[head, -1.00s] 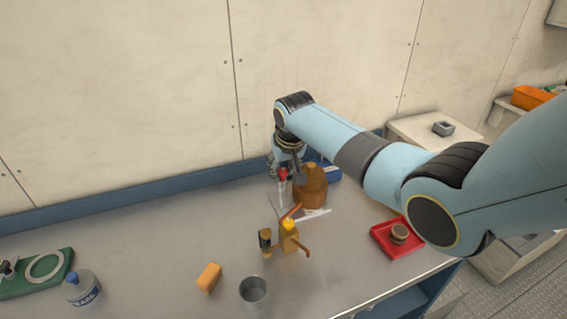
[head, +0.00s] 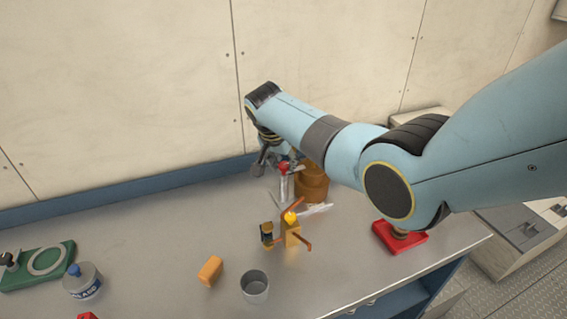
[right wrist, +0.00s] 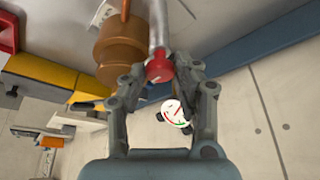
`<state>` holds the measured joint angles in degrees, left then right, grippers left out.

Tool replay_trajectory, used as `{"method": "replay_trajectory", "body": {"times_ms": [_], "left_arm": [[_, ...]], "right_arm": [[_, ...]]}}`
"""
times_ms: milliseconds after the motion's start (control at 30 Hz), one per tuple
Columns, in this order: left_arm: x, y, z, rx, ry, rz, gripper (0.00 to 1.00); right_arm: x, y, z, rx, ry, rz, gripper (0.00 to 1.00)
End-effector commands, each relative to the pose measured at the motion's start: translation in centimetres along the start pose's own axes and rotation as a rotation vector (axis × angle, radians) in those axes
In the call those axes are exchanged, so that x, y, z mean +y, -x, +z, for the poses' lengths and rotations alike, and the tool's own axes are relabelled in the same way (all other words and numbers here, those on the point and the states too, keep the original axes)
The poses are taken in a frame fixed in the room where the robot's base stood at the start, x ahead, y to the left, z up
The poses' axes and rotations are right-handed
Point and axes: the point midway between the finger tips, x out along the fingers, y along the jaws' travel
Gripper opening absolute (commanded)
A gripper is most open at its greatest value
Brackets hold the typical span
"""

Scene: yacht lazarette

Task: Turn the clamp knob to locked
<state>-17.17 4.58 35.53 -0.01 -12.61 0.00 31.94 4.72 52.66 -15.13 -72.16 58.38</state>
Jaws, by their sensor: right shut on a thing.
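The clamp knob (head: 284,166) is red and sits on a silver post, beside a brown rounded metal body (head: 312,183). In the right wrist view the knob (right wrist: 159,68) shows between my fingertips, with the brown body (right wrist: 120,48) to its left. My right gripper (head: 275,164) is at the knob from the back side and is shut on it; my arm hides part of this area in the head view. A white round dial (right wrist: 175,112) with red and green marks shows between the fingers. Its link to the knob is unclear. My left gripper is not in view.
A yellow fitting (head: 291,228) with orange handles stands in front of the knob. An orange block (head: 210,270), a grey cup (head: 255,287), a bottle (head: 83,282) and a green board (head: 38,268) are on the bench. A red tray (head: 400,238) is at right.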

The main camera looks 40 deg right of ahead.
Motion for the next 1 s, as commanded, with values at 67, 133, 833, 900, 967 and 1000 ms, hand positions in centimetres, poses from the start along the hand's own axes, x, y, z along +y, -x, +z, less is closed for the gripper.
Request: {"method": "replay_trajectory", "body": {"times_ms": [67, 133, 833, 900, 967, 1000], "left_arm": [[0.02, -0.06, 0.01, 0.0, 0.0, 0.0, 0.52], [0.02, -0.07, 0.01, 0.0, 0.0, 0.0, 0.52], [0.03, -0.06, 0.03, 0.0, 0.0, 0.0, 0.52], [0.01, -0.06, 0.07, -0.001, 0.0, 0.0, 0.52], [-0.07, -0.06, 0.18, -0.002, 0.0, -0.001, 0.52], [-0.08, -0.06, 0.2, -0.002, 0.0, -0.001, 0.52]], "right_arm": [[-0.06, 0.0, 0.07, -0.002, -0.01, 0.003, 0.0], [-0.07, 0.01, 0.06, -0.002, -0.016, 0.005, 0.0], [-0.04, 0.01, 0.03, -0.001, -0.018, 0.007, 0.53], [-0.03, 0.01, 0.02, -0.001, -0.017, 0.007, 0.53], [-0.04, 0.06, 0.01, -0.001, -0.017, 0.007, 0.53], [-0.05, 0.19, 0.01, 0.0, -0.017, 0.006, 0.53]]}}
